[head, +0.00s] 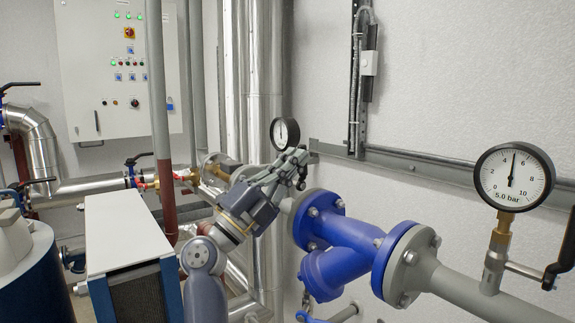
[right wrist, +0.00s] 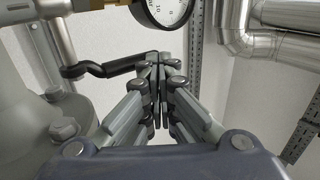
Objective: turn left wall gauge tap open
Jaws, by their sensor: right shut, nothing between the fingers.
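Part of the dial (right wrist: 165,8) shows at the top of the right wrist view. In the head view my gripper hides the tap. My left gripper is not in view.
A blue flanged valve (head: 345,240) on a grey pipe stands right of my gripper. A second gauge (head: 514,176) with a black tap lever (head: 563,250) is at the far right. Silver pipes (head: 265,90) rise behind. A white-topped box (head: 125,230) stands left of my arm.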

